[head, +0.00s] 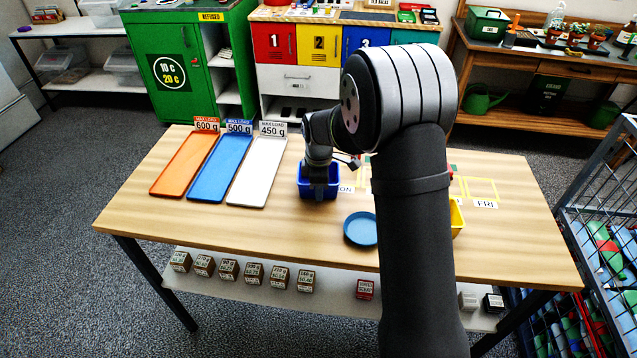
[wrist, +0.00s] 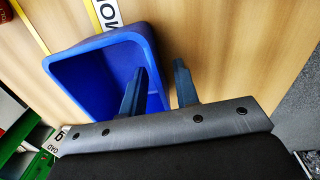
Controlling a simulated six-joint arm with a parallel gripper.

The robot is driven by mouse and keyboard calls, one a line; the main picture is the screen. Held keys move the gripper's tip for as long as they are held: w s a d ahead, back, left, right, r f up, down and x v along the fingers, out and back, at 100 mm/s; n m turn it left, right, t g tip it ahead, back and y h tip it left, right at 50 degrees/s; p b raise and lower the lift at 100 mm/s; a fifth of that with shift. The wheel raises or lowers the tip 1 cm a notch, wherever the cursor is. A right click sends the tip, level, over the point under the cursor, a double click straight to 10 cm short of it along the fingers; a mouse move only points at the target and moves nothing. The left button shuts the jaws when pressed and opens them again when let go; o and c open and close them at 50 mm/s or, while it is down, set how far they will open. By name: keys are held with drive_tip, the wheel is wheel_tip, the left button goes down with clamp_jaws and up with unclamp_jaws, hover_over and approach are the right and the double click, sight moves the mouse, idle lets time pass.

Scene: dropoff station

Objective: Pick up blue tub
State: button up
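The blue tub (head: 304,187) stands on the wooden table, right of the white tray, beside a day label partly hidden by my arm. My gripper (head: 319,186) is lowered at the tub's near side and covers part of it. In the wrist view the blue tub (wrist: 95,42) looks empty. My gripper (wrist: 160,68) straddles one wall there: one finger is inside the tub, the other outside. The fingers are apart, with a gap between the outer finger and the wall. The tub's lower part is hidden by the gripper body.
Orange (head: 187,163), blue (head: 221,168) and white (head: 258,172) trays lie left of the tub. A round blue dish (head: 360,229) lies to the right, near the front edge. A yellow tub (head: 457,217) is partly hidden behind my arm. The table's front left is clear.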

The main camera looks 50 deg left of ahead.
drive_tip(key=shift+f, duration=0.85)
clamp_jaws()
drive_tip(key=shift+a+r, duration=0.1)
drive_tip(key=shift+r, duration=0.1)
